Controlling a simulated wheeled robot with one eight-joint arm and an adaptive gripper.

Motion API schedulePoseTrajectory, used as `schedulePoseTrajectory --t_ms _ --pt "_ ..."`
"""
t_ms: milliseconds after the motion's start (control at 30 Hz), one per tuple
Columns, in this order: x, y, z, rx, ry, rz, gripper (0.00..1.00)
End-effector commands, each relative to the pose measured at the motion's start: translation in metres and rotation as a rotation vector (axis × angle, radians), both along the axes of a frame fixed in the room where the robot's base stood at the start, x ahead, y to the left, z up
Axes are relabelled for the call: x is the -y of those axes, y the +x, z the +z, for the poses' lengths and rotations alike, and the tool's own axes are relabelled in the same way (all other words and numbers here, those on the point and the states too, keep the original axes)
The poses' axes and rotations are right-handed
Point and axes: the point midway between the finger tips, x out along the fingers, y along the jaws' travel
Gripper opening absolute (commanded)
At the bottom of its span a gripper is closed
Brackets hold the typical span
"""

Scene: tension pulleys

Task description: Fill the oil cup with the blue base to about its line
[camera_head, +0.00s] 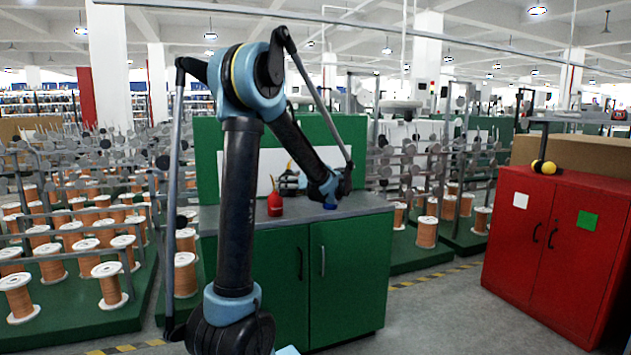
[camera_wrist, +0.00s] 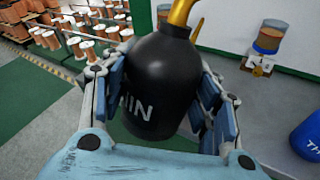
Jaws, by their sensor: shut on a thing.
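My gripper (camera_wrist: 166,100) is shut on a black oil can (camera_wrist: 160,75) with a gold spout and partly hidden white lettering. The can is between the fingers and looks tilted in the wrist view. In the head view my gripper (camera_head: 290,183) is over the green cabinet's top, with the yellow spout above it. A cup-like vessel (camera_wrist: 268,38) with an orange-brown band and a yellow fitting is at the wrist view's upper right, apart from the can.
A red oil can (camera_head: 275,204) stands on the cabinet top (camera_head: 240,217). A blue container (camera_wrist: 307,137) is at the wrist view's right edge; a blue object (camera_head: 330,206) also shows in the head view. A green back panel (camera_head: 206,160) rises behind. Copper spools stand around.

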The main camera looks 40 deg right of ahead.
Motion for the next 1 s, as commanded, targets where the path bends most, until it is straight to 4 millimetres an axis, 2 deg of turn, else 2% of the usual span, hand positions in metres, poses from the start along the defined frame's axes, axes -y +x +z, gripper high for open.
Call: schedulePoseTrajectory --t_ms 433,800,1000 --pt "0.001 0.001 0.001 0.008 -0.006 0.002 0.19" --pt "0.039 -0.002 0.019 0.244 -0.192 0.005 0.19" --pt "0.043 -0.003 0.022 0.276 -0.219 0.004 0.19"
